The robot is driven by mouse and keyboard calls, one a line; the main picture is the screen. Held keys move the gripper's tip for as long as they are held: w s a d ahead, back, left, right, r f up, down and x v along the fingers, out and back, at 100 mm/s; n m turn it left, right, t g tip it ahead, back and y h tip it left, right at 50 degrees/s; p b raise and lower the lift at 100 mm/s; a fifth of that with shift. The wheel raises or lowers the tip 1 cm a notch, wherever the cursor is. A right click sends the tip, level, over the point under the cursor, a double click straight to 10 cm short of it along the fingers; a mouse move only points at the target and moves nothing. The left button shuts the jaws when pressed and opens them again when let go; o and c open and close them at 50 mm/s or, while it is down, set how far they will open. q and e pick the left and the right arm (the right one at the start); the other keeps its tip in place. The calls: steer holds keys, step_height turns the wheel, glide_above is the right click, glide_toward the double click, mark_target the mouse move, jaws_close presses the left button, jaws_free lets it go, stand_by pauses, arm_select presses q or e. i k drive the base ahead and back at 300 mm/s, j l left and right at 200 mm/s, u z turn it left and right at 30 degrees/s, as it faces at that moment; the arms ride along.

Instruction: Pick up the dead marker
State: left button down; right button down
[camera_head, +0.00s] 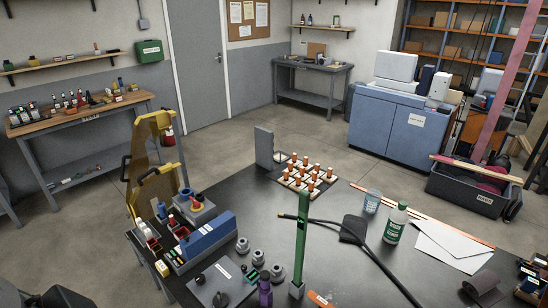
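I cannot single out a dead marker with certainty. Small pen-like or capped items stand on the dark table (345,275): a purple one (265,293) at the front edge and red-topped ones in the organiser (207,236) at the left. An orange flat piece (318,299) lies at the front edge, partly cut off. Their details are too small to read. Neither of my grippers shows in the head view.
A green upright post (301,238) and a black hose (370,250) take up the table's middle. Orange-capped vials (312,172) stand behind. A green bottle (396,223), clear cup (372,201) and white envelope (450,240) are at right. A yellow guard (143,160) rises at left.

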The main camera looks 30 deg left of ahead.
mark_target(160, 266)
steer(key=u, duration=1.8)
